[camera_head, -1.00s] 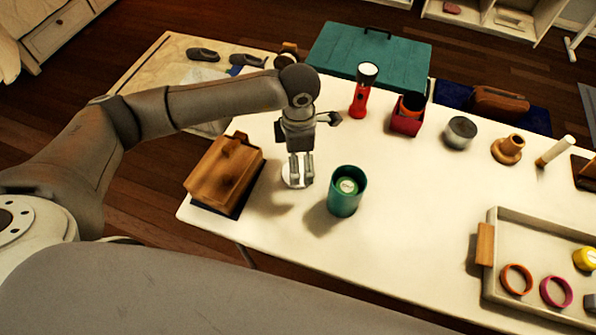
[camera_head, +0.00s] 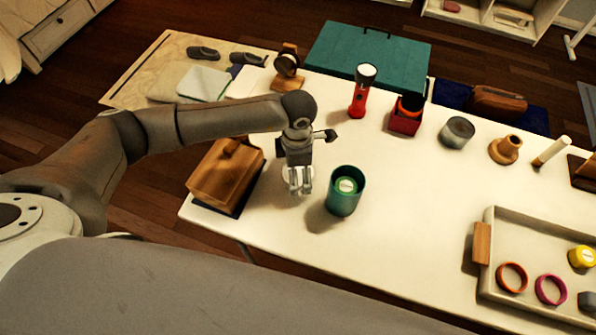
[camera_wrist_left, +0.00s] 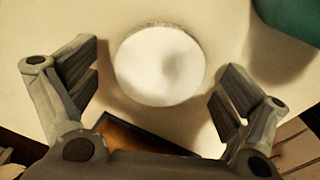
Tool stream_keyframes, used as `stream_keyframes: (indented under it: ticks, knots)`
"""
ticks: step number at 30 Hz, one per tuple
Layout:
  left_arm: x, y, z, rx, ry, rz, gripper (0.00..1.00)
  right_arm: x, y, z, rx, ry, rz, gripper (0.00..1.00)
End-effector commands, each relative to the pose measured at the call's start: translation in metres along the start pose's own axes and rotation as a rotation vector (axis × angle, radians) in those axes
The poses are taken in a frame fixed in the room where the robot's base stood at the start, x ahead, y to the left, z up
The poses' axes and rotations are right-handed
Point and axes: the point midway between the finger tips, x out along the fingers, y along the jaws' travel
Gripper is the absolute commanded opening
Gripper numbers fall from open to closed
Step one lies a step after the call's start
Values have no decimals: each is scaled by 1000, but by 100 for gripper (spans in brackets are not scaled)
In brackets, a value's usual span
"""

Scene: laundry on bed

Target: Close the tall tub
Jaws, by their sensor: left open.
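The tall tub is a dark green, open-topped cylinder (camera_head: 345,192) standing upright on the white table. A pale round label or item shows inside it. A white round disc, which looks like a lid (camera_wrist_left: 160,65), lies on the table left of the tub. My left gripper (camera_head: 299,190) is over the disc and mostly covers it in the head view. In the left wrist view its open fingers stand either side of the disc, apart from it. The tub's green wall (camera_wrist_left: 290,20) shows at that view's top right corner. My right gripper is not in view.
A wooden box (camera_head: 224,175) stands close left of the disc. A red flashlight (camera_head: 360,95), a red holder (camera_head: 405,120) and a grey jar (camera_head: 457,132) stand farther back. A tray (camera_head: 520,225) with rings lies at the right. The table between tub and tray is clear.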

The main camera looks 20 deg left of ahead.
Motion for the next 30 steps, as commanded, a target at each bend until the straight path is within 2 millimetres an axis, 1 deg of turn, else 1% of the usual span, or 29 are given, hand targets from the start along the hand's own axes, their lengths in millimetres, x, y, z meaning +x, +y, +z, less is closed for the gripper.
stream_keyframes:
  ticks: [2,10,11,23,26,29,30]
  knots:
    - [0,0,0,0,0,0,96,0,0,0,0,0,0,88]
    - [0,0,0,0,0,0,61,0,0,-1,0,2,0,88]
    - [0,0,0,0,0,0,60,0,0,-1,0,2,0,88]
    - [-3,1,0,-1,0,1,59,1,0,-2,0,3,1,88]
    - [-8,1,0,0,0,2,59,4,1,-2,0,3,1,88]
    - [-19,2,0,0,-2,4,59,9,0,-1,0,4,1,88]
    - [-25,2,0,0,-3,5,59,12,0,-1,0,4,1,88]
